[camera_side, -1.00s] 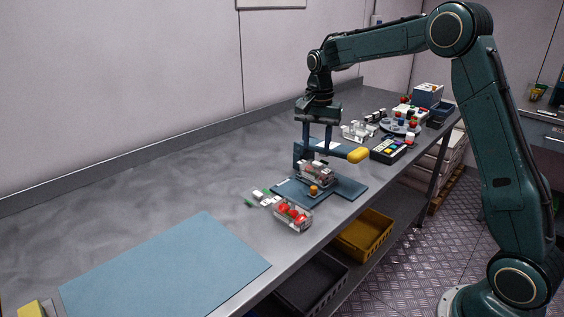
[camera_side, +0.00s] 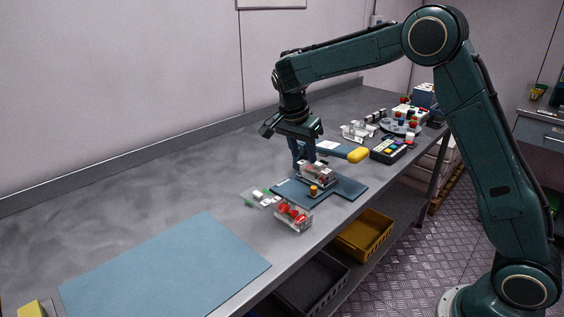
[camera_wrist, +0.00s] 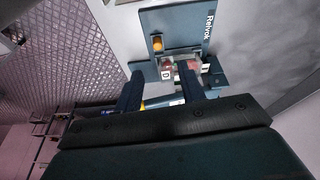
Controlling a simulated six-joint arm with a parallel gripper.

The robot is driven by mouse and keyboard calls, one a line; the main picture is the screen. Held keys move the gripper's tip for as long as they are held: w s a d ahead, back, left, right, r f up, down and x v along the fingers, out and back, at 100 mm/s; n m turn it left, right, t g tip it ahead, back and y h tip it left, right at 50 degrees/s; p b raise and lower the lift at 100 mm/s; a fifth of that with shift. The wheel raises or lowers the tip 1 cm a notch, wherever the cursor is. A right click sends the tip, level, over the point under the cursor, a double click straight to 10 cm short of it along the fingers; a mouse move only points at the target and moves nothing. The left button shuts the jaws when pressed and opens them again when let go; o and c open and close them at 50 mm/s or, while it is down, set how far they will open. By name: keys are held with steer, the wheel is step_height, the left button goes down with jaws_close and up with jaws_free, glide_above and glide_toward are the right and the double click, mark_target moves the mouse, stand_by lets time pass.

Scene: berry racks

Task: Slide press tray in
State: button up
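The press is a dark blue fixture with a flat base (camera_side: 345,188) and a long lever (camera_side: 338,150) ending in a yellow grip (camera_side: 358,155). A tray plate with an orange knob (camera_side: 313,190) lies at its front; the knob also shows in the wrist view (camera_wrist: 157,44). A clear punnet (camera_side: 318,172) with reddish contents sits on the press behind the knob. My gripper (camera_side: 304,152) is above and behind the press, its fingers partly merging with the blue parts. In the wrist view my gripper (camera_wrist: 160,70) has its fingers apart, with the punnet beyond them. Contact is unclear.
A clear punnet of red berries (camera_side: 293,215) stands just in front of the press, beside a small label sheet (camera_side: 260,198). A light blue mat (camera_side: 165,268) lies at the front left. A keypad device (camera_side: 392,150) stands right of the lever. The left worktop is mostly clear.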

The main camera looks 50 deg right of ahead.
mark_target(314, 187)
steer(key=shift+s+a+r+m+h, duration=0.1)
steer(key=shift+s+a+m+h, duration=0.2)
steer(key=shift+a+m+h, duration=0.25)
steer(key=x, duration=1.4)
jaws_close()
